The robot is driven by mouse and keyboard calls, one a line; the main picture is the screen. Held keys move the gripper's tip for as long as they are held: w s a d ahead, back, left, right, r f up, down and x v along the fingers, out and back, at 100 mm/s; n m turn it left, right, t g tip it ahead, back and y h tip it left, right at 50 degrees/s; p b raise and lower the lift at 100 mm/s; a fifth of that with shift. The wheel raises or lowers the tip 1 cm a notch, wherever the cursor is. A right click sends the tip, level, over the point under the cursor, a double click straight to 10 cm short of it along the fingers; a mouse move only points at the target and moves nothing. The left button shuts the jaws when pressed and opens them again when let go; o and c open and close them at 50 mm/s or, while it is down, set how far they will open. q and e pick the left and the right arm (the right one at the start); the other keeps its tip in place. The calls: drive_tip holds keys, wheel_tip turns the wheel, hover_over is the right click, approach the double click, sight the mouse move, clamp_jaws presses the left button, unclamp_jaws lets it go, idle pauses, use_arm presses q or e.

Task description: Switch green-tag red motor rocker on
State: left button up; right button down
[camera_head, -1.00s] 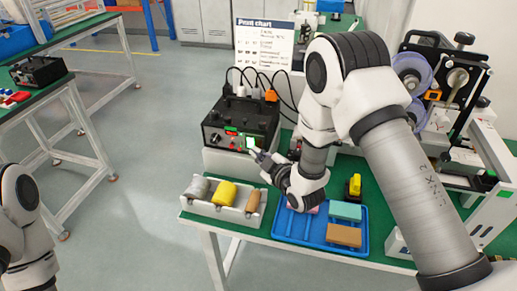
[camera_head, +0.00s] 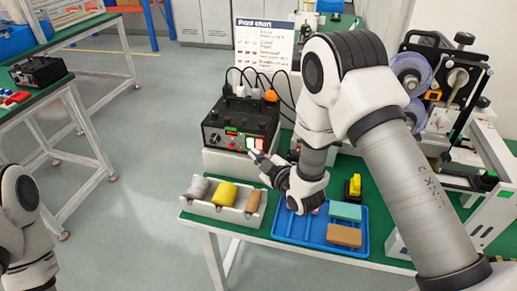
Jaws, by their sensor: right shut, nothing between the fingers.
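A black control box (camera_head: 238,120) stands on a light block on the green table. Its front carries a small green tag (camera_head: 231,130), a bright green-white lit patch (camera_head: 251,143) and a red patch (camera_head: 260,145) just right of it. Which part is the motor rocker, and its position, are too small to tell. My right gripper (camera_head: 254,155) is shut and empty, its tip just below these patches at the box's lower right front. Whether it touches the box I cannot tell. My left arm shows at the lower left edge; its gripper is out of view.
A white tray (camera_head: 222,213) with several rolls stands in front of the box. A blue tray (camera_head: 289,229) with blocks lies under my right arm. Plugs and black cables rise behind the box. A print chart (camera_head: 264,45) stands behind; a spool machine (camera_head: 450,85) is at right.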

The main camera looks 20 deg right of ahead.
drive_tip(key=shift+s+a, duration=0.1)
drive_tip(key=shift+s+a+r, duration=0.2)
drive_tip(key=shift+s+a, duration=0.5)
drive_tip(key=shift+s, duration=0.35)
drive_tip(key=shift+s+a+r, duration=0.2)
drive_tip(key=shift+s+a, duration=0.5)
drive_tip(key=shift+s, duration=0.3)
